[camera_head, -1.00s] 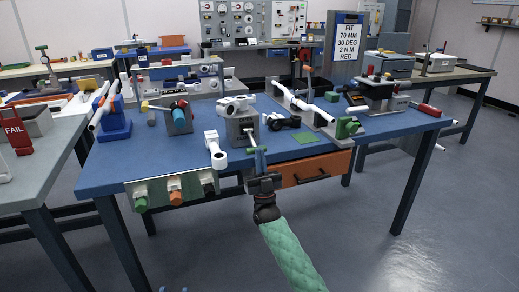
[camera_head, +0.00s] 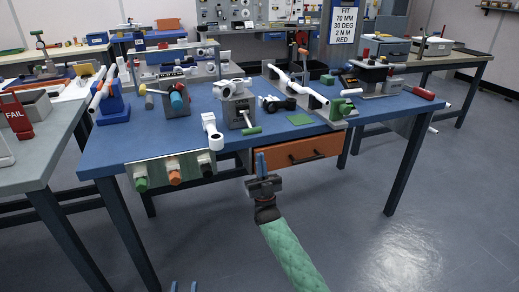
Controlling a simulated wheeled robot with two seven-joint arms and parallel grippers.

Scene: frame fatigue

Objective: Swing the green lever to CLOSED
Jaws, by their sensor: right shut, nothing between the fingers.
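The green lever (camera_head: 251,130) is a short green grip on a thin metal arm. It hangs at the front of a grey block fixture (camera_head: 238,108) on the blue bench, pointing down and slightly right. No CLOSED marking is legible. My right gripper (camera_head: 261,163) has its blue fingers together, pointing up, with nothing between them. It appears below the lever in the picture, in front of the bench edge and orange drawer, apart from the lever. Of my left gripper (camera_head: 183,287), only two separated fingertips show at the bottom edge.
The blue bench (camera_head: 150,140) carries a white pipe elbow (camera_head: 212,132) left of the lever and a green square (camera_head: 300,119) to its right. A panel with coloured knobs (camera_head: 172,170) and an orange drawer (camera_head: 302,150) are at the bench front. Open floor lies at right.

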